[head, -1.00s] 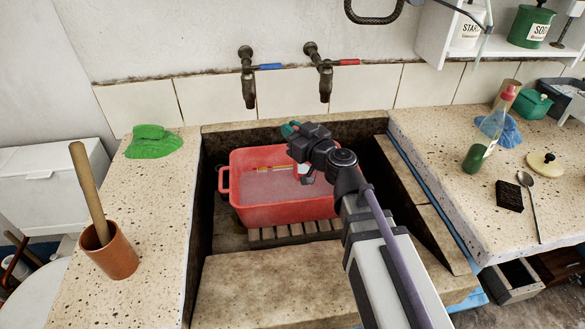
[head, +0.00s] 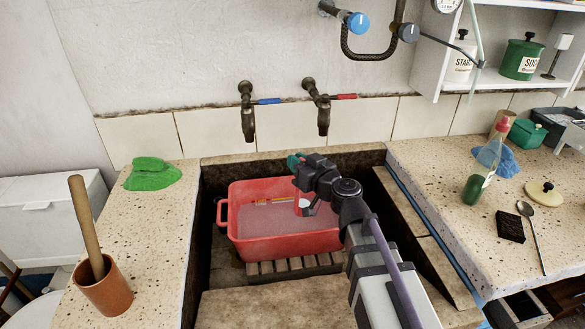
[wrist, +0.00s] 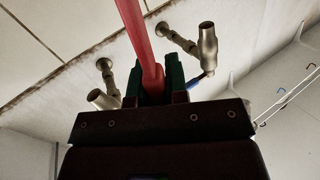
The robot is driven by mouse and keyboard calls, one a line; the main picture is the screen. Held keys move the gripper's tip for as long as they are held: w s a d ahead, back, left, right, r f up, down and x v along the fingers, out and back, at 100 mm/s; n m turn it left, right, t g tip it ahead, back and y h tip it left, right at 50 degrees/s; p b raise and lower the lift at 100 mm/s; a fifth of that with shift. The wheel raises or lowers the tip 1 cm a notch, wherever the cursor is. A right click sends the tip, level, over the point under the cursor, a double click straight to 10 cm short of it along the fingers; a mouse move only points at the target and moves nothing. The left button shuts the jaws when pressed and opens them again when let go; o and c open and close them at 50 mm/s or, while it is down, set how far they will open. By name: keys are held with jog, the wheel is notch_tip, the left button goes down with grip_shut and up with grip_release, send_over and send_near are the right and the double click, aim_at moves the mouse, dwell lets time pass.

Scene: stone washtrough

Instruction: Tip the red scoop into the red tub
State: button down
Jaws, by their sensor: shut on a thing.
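The red tub (head: 285,244) stands in the stone trough and holds cloudy pale liquid or suds. My gripper (head: 298,163) is above the tub's right part, seen from behind. In the wrist view, its green-padded fingers (wrist: 158,85) are shut on the red handle of the red scoop (wrist: 134,25). Only a small part of the scoop shows in the head view, below the gripper over the tub, with a pale patch beside it. My gripper hides much of the scoop, so I cannot tell its exact tilt or whether anything is pouring out.
A wooden slatted rack (head: 295,266) lies under the tub. Two taps (head: 247,122) are on the wall behind. The left ledge holds a green cloth (head: 152,174) and a terracotta pot (head: 105,293). The right counter holds a bottle (head: 482,172), a black sponge (head: 510,226) and a spoon (head: 530,230).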

jog(key=shift+w+d, duration=0.2)
jog(key=shift+w, duration=0.05)
jog(key=shift+w+d+m, duration=1)
jog(key=shift+w+m, duration=0.15)
jog(key=shift+m, duration=0.05)
jog(key=shift+d, duration=0.1)
jog(key=shift+w+d+f+m+g, duration=0.15)
jog(key=shift+w+d+m+g, duration=0.1)
jog(key=shift+w+d+m, duration=0.25)
jog(key=shift+w+d+f+m+g, duration=0.15)
jog(key=shift+w+d+m+g, duration=0.1)
jog(key=shift+w+d+m, duration=0.25)
jog(key=shift+w+a, duration=0.1)
jog(key=shift+w+d+f+m, duration=0.3)
jog(key=shift+w+d+m, duration=0.15)
jog(key=shift+w+d, duration=0.1)
jog(key=shift+w+d+f+m, duration=0.25)
jog(key=shift+w+d+m, duration=0.2)
jog(key=shift+w, duration=0.1)
